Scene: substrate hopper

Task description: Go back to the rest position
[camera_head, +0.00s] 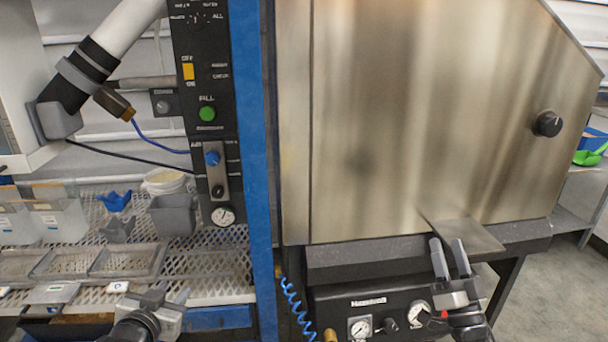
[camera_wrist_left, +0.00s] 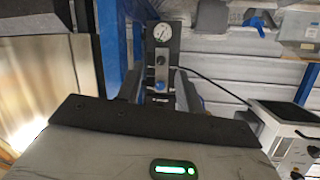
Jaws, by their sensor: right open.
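My left gripper (camera_head: 171,291) is low in the head view, in front of the perforated shelf, with its two fingers apart and nothing seen between them. In the left wrist view its fingers (camera_wrist_left: 158,85) stand apart on either side of the control panel (camera_wrist_left: 162,62). My right gripper (camera_head: 449,247) is at the lower right of the head view, open and empty. Its fingers point up, in front of the small steel ledge (camera_head: 468,236) of the hopper (camera_head: 400,120). I cannot tell whether they touch it.
A blue post (camera_head: 254,150) stands between the black control panel (camera_head: 204,90), with its green button (camera_head: 207,114), and the hopper. Trays (camera_head: 125,261), a grey bin (camera_head: 173,214) and a blue scoop (camera_head: 114,201) are on the shelf. A coiled blue hose (camera_head: 297,302) hangs between the arms.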

